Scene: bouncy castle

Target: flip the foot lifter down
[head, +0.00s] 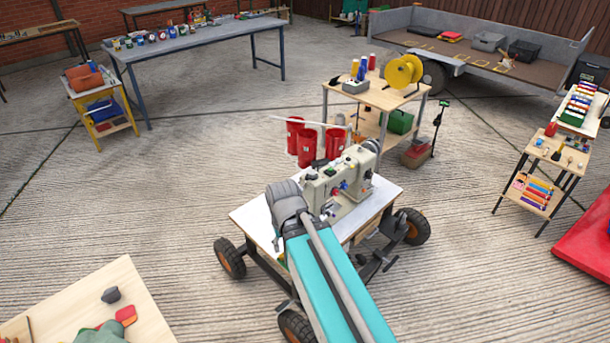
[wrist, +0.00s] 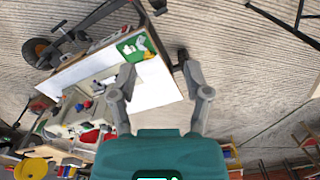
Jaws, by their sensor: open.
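A cream sewing machine (head: 338,185) stands on a white-topped wheeled cart (head: 252,218) in the middle of the head view. It has small red, blue and green parts on its near side. In the wrist view the sewing machine (wrist: 72,110) is at the left, beside the white cart top (wrist: 150,90). I cannot make out the foot lifter in either view. My gripper (wrist: 158,80) is open and empty, with its two fingers apart over the cart's edge. In the head view my arm covers part of the cart and hides the gripper's fingers.
A wooden stand (head: 350,95) with a yellow reel (head: 403,71) is behind the machine, with red bins (head: 306,148) at its left. A green and white item (wrist: 136,47) lies at the cart's edge. A wooden board (head: 80,290) is at lower left. Concrete floor lies open at left.

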